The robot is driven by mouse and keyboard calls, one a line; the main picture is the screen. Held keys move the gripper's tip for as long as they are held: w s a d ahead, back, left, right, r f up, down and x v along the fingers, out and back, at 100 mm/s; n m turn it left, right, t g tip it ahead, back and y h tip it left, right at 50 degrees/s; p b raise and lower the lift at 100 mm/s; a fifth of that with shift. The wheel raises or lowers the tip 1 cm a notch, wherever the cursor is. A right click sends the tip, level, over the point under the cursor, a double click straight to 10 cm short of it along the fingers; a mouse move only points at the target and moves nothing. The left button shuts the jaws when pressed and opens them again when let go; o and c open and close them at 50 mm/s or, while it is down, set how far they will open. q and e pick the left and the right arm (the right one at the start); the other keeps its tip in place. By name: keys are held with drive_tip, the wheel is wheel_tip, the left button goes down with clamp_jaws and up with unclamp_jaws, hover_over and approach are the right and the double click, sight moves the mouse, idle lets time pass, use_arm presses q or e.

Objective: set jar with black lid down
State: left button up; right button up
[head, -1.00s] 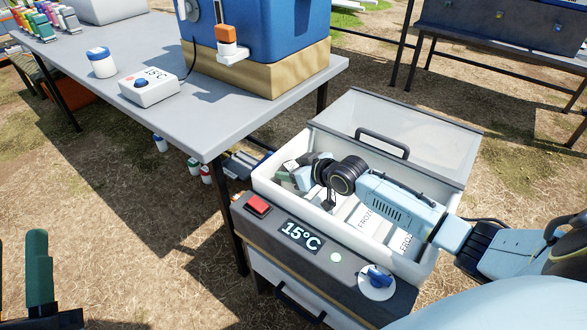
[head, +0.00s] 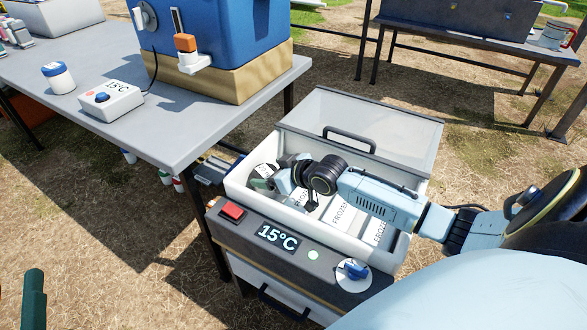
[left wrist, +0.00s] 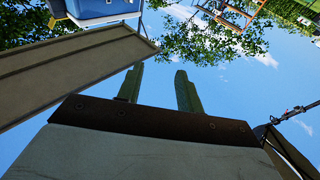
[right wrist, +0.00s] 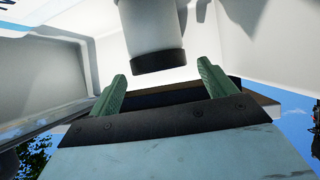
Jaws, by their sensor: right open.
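The jar with the black lid (right wrist: 158,62) shows in the right wrist view, its pale body running out of the top of the picture. My right gripper (right wrist: 162,75) is open, with one green finger on either side of the lid and gaps showing between. In the head view my right gripper (head: 268,180) is down inside the white cooler box (head: 408,250) at its left end. My left gripper (left wrist: 160,85) is open and empty; a green finger shows at the head view's lower left edge.
The cooler's clear lid (head: 375,125) stands raised behind it. Several white packs marked FROZEN (head: 343,213) line the box. A grey table (head: 190,135) on the left carries a white jar with a blue lid (head: 58,77), a 15°C unit (head: 112,100) and a blue box (head: 225,45).

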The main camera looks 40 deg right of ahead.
use_arm(q)
drive_tip(key=s+a+f+g+y+p, duration=0.2)
drive_tip(key=s+f+g, duration=0.1)
drive_tip(key=f+g, duration=0.3)
drive_tip(key=s+a+f+g+y+p, duration=0.2)
drive_tip(key=f+g, duration=0.4)
drive_tip(key=f, duration=0.4)
drive_tip(key=shift+s+a+n, duration=0.4)
drive_tip(key=shift+s+a, duration=0.15)
drive_tip(key=shift+s, duration=0.3)
use_arm(e)
drive_tip(key=v, duration=0.9)
